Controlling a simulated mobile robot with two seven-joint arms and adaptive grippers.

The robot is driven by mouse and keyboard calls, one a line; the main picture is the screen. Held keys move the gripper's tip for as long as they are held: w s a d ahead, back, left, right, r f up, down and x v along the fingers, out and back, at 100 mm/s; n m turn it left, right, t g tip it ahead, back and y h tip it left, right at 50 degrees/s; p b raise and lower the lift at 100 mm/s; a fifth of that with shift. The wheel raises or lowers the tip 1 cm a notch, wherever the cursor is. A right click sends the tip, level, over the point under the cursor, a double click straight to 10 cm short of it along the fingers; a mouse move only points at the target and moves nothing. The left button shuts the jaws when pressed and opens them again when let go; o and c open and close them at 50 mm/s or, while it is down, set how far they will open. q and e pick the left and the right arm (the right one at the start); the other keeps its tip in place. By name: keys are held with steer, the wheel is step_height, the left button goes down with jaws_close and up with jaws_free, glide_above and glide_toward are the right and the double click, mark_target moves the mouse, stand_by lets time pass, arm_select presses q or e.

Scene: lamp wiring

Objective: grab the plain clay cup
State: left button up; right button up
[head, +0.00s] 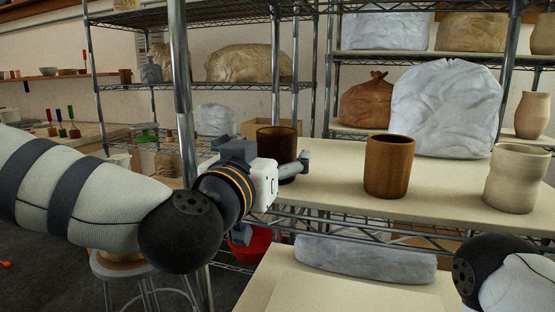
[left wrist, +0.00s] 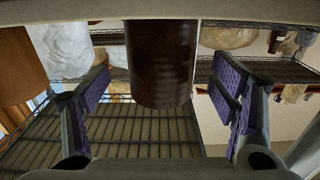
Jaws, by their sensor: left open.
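Three cups stand upright on the cream shelf board in the head view: a dark brown cup (head: 277,140), an orange-brown clay cup (head: 389,166) in the middle, and a pale speckled cup (head: 515,178) at the right. My left gripper (head: 296,168) is at the dark brown cup, partly hiding it. In the left wrist view, the dark brown cup (left wrist: 162,60) lines up between the open fingers, with a gap on each side. How deep it sits between them is unclear. The orange-brown cup (left wrist: 20,68) shows at the left edge there. My right gripper is out of frame.
A wrapped white block (head: 445,108) stands behind the cups, with a tan vase (head: 532,114) to its right. A metal shelf post (head: 183,100) rises close to my left arm. The board (head: 335,170) is bare between the dark and orange-brown cups.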

mark_target(271, 155)
arm_select(q)
steer(key=x, duration=0.4)
steer(key=shift+f, duration=0.1)
steer(key=shift+s, duration=0.1)
steer(key=c, duration=1.5)
